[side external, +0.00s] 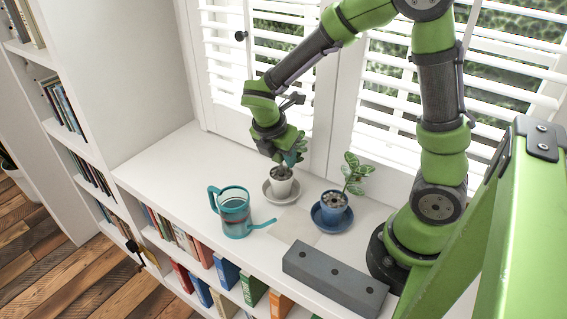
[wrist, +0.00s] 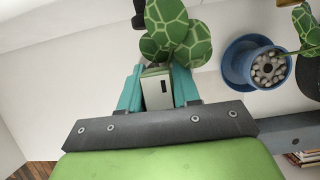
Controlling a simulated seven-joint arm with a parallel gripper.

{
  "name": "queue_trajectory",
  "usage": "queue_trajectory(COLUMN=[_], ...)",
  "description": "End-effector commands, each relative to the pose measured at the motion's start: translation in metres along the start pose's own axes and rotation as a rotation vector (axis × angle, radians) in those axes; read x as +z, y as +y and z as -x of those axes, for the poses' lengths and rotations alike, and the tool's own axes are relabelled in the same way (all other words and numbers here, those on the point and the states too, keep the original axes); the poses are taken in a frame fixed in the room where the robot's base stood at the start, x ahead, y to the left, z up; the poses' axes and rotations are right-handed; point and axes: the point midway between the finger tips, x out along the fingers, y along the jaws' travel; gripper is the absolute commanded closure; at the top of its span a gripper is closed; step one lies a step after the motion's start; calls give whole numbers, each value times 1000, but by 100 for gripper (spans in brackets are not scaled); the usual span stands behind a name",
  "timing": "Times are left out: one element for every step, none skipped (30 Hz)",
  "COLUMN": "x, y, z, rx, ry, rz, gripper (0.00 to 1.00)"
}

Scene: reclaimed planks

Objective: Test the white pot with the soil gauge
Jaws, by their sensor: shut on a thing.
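The white pot (side external: 281,187) with a leafy plant stands upright on a grey saucer (side external: 268,195) on the white bench. My gripper (side external: 284,157) is over this pot, among its leaves. In the wrist view my teal fingers (wrist: 157,88) are shut on a pale box-shaped thing with a dark slot, which looks like the soil gauge (wrist: 157,92). Patterned green leaves (wrist: 178,35) show just beyond it. The gauge's lower end and the white pot are hidden in the wrist view, so I cannot tell whether the gauge is in the soil.
A blue pot (side external: 334,205) with a plant stands on a blue saucer (side external: 317,215) to the right. A teal watering can (side external: 236,214) is at front left. A dark grey block with holes (side external: 335,281) lies near the front edge. Window shutters (side external: 330,125) stand close behind.

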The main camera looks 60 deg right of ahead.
Motion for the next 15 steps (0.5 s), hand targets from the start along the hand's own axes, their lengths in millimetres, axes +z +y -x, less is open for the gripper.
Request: queue_trajectory(x=[0, -1, -1, -2, -2, -2, -2, -3, -3, -3, -4, -4, -4, -5, -5], y=[0, 0, 0, 0, 0, 0, 0, 0, 0, 0, 0, 0, 0, 0, 0], z=[-2, -2, -3, -4, -4, -5, -6, -7, -8, -8, -9, -10, -10, -11, -12], rx=[-1, -1, -1, -1, -1, 0, 0, 0, 0, 0, 0, 0, 0, 0, 0], ry=[-1, -1, -1, -1, -1, -1, -1, -1, -1, -1, -1, -1, -1, -1, -1], rz=[1, 1, 0, 0, 0, 0, 0, 0, 0, 1, 1, 0, 0, 0, 0], gripper=[98, 98, 98, 98, 98, 98, 98, 98, 98, 98, 98, 98, 98, 98, 98])
